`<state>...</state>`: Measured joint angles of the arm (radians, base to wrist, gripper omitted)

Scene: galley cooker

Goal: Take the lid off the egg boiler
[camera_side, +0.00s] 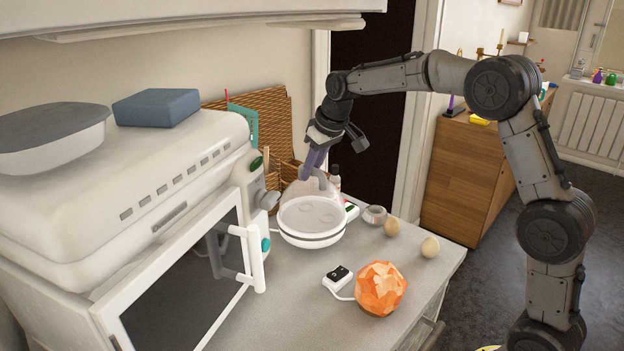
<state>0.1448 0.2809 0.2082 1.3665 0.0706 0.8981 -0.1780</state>
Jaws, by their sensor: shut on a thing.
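The egg boiler (312,239) is a round white pan with a dark band, standing on the grey worktop beside the cooker. Its clear domed lid (298,190) shows faintly above the white rim, and pale round shapes show inside. My gripper (318,174) reaches down from above and is shut on the grey handle at the top of the lid. The lid is see-through, so I cannot tell whether its edge rests on the rim or is apart from it.
A white oven (180,290) with its handle stands close at left. Two eggs (391,227) (430,247), a small round dish (375,215), a switch box (338,277) and an orange faceted ball (380,289) lie to the right.

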